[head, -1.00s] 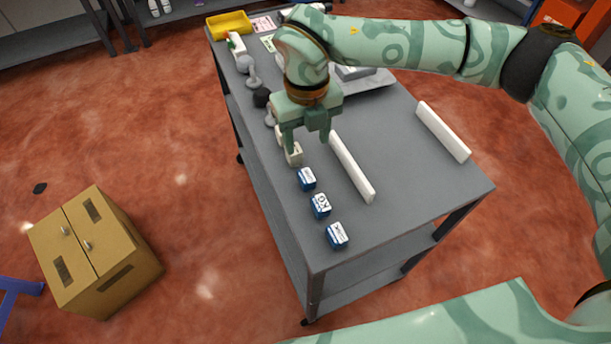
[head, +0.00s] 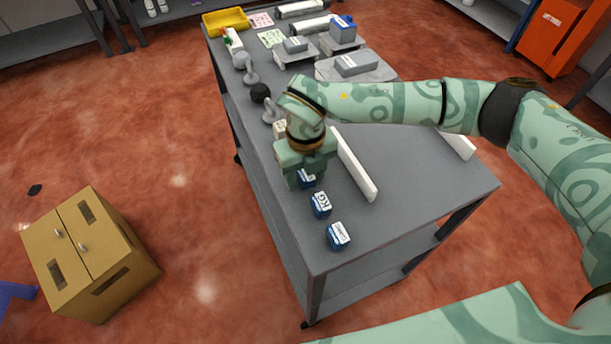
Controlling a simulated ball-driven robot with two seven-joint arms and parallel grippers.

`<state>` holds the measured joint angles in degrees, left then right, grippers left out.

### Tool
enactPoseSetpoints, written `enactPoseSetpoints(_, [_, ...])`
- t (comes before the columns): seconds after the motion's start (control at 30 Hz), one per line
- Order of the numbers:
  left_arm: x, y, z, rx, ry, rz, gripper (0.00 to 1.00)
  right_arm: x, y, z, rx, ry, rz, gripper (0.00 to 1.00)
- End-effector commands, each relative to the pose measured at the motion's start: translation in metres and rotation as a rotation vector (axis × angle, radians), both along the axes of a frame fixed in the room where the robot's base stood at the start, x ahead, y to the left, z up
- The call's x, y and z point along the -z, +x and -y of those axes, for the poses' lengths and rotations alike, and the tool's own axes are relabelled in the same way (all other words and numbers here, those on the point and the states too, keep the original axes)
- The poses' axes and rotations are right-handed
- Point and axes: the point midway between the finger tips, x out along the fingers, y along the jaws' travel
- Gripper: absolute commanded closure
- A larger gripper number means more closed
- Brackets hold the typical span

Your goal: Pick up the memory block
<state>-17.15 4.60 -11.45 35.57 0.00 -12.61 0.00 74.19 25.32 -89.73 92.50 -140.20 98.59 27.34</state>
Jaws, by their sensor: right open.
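Three small blue blocks with white labelled tops stand in a row along the left part of the grey table (head: 420,195). They are a far one (head: 307,180), a middle one (head: 321,204) and a near one (head: 338,236). The labels are too small to tell which is the memory block. My right gripper (head: 306,178) is open, pointing down at the far blue block, and partly hides it. I cannot tell whether the fingers touch it. A cream block (head: 280,130) shows just behind the gripper, mostly hidden. My left gripper is out of view.
A long white bar (head: 357,172) lies right of the blue blocks; another (head: 459,146) is partly behind my arm. Grey knobs (head: 250,76), a black piece (head: 260,93), grey trays (head: 385,72) and a yellow bin (head: 226,20) occupy the back. The front right tabletop is clear.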

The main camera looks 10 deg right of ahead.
Motion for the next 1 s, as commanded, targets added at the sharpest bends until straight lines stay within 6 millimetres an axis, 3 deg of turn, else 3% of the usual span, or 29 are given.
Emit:
enactPoseSetpoints(0.03, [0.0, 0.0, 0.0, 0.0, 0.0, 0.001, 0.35, 0.0, 0.0, 0.0, 0.0, 0.0, 0.0, 0.56])
enactPoseSetpoints(0.2, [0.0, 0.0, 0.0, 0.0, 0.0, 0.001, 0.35, 0.0, 0.0, 0.0, 0.0, 0.0, -0.001, 1.0])
enactPoseSetpoints(0.47, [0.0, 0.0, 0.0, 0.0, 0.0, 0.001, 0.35, -0.001, 0.0, 0.0, 0.0, 0.0, 0.0, 1.0])
enactPoseSetpoints(0.63, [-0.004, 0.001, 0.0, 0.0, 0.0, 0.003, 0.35, -0.012, 0.0, 0.0, -0.001, 0.001, 0.0, 1.0])
enactPoseSetpoints(0.77, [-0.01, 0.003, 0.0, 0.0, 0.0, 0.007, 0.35, -0.033, 0.001, 0.0, 0.0, 0.001, 0.003, 1.0])
enactPoseSetpoints(1.0, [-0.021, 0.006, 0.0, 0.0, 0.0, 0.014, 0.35, -0.084, -0.016, -0.039, -0.006, 0.002, 0.004, 1.0])
